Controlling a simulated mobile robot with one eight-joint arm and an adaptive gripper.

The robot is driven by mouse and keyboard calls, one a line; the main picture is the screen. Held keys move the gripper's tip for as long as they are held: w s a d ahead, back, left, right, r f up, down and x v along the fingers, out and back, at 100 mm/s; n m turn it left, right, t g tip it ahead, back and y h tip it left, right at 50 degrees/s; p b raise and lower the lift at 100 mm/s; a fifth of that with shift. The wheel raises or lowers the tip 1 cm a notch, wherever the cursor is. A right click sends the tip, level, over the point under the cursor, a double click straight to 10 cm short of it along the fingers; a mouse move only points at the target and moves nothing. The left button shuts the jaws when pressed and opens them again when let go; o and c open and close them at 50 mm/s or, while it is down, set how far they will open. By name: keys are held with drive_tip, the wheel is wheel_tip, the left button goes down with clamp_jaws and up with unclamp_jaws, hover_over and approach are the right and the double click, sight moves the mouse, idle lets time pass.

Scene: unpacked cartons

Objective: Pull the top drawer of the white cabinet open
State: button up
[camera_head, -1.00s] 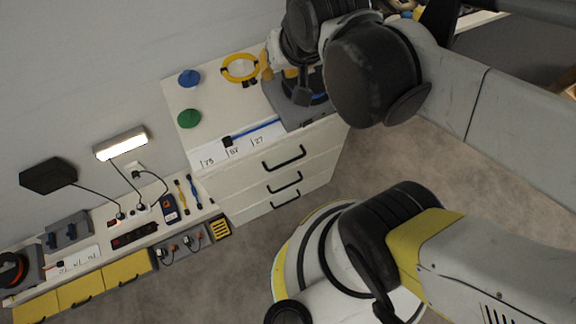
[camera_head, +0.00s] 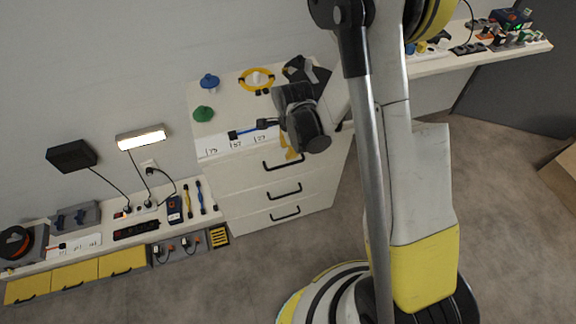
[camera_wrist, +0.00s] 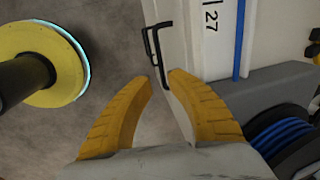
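The white cabinet (camera_head: 240,222) stands against the wall with three drawers, each with a black bar handle, and all look shut. The top drawer (camera_head: 240,173) has its handle (camera_head: 276,166) just beside my gripper (camera_head: 290,153), which hangs at the cabinet's upper front edge. In the wrist view the two yellow fingers of my gripper (camera_wrist: 160,82) are apart with nothing held between them. The black handle (camera_wrist: 153,45) shows just beyond the fingertips, its near end close to the gap between them. Whether a finger touches it I cannot tell.
On the cabinet top are a blue cone (camera_head: 209,81), a green cone (camera_head: 203,113), a yellow ring (camera_head: 247,80) and a blue strip. A low bench with yellow drawers (camera_head: 75,275) stands left. Grey floor in front of the cabinet is open.

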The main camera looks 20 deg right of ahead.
sight(286, 165)
drive_tip(key=f+b, duration=0.1)
drive_tip(key=f, duration=0.2)
drive_tip(key=w+f+b, duration=0.1)
drive_tip(key=f+b, duration=0.1)
drive_tip(key=f, duration=0.2)
drive_tip(key=w+f+b, duration=0.1)
drive_tip(key=f, duration=0.2)
drive_tip(key=shift+f, duration=0.3)
clamp_jaws()
